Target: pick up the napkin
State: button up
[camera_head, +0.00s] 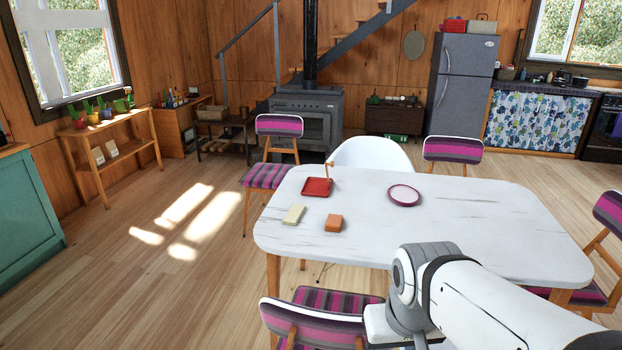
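A white table (450,225) stands in front of me. A red square item (317,187) with a darker edge lies near its far left side; I cannot tell whether it is a folded napkin or a shallow tray. A small cream block-like item (293,214) and an orange one (334,222) lie nearer to me on the left part. None is plainly recognisable as a napkin. My arm reaches in from the lower right, in front of the table's near edge. My gripper's fingers are not visible.
A purple-rimmed round plate (404,195) lies on the table's far middle. Striped chairs (322,318) and a white chair (370,154) surround the table. The table's right half is clear. Open wood floor (140,270) lies to the left.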

aim_at(297, 211)
jog(key=u, duration=1.7)
jog(key=i, duration=3.55)
jog(key=z, duration=2.2)
